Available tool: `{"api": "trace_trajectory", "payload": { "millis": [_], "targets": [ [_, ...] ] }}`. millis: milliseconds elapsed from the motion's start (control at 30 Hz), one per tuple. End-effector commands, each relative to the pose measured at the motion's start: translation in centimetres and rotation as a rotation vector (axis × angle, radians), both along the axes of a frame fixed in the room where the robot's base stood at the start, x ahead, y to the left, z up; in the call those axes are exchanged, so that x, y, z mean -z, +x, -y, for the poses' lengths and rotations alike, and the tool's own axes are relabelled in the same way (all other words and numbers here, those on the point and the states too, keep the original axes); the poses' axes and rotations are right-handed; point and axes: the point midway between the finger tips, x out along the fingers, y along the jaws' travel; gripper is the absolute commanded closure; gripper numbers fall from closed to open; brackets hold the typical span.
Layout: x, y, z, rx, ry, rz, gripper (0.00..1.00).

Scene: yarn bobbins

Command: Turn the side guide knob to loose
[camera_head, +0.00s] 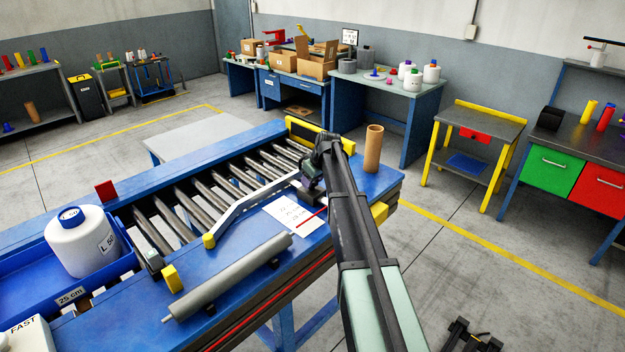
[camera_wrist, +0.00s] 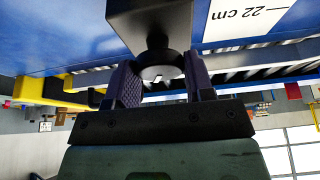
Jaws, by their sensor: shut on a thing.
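The side guide (camera_head: 250,207) is a pale bent bar with a yellow end, lying along the near side of the roller conveyor. The dark round knob (camera_wrist: 160,66) shows in the wrist view, on a short stem below a dark block (camera_wrist: 150,18). My gripper (camera_wrist: 163,82) has its two ridged, dark purple fingers on either side of the knob, shut on it. In the head view my gripper (camera_head: 308,190) reaches down at the guide's far end, and the knob is hidden there. I cannot tell which setting the knob is at.
A white card (camera_head: 292,213) lies by my gripper; in the wrist view it reads 22 cm. A brown tube (camera_head: 373,150) stands to the right. A grey roller (camera_head: 230,278) lies on the near blue edge. A white bobbin (camera_head: 75,245) stands in the blue tray at left.

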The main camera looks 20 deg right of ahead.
Motion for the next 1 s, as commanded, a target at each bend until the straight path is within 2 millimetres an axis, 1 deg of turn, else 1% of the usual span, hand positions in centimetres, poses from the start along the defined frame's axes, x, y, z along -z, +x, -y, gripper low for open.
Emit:
{"api": "trace_trajectory", "payload": {
  "millis": [800, 1000],
  "targets": [
    [0.00, 0.02, -0.30, 0.770, -0.001, -0.001, 0.75],
    [0.01, 0.06, -0.37, 0.937, -0.002, -0.001, 0.75]
  ]
}}
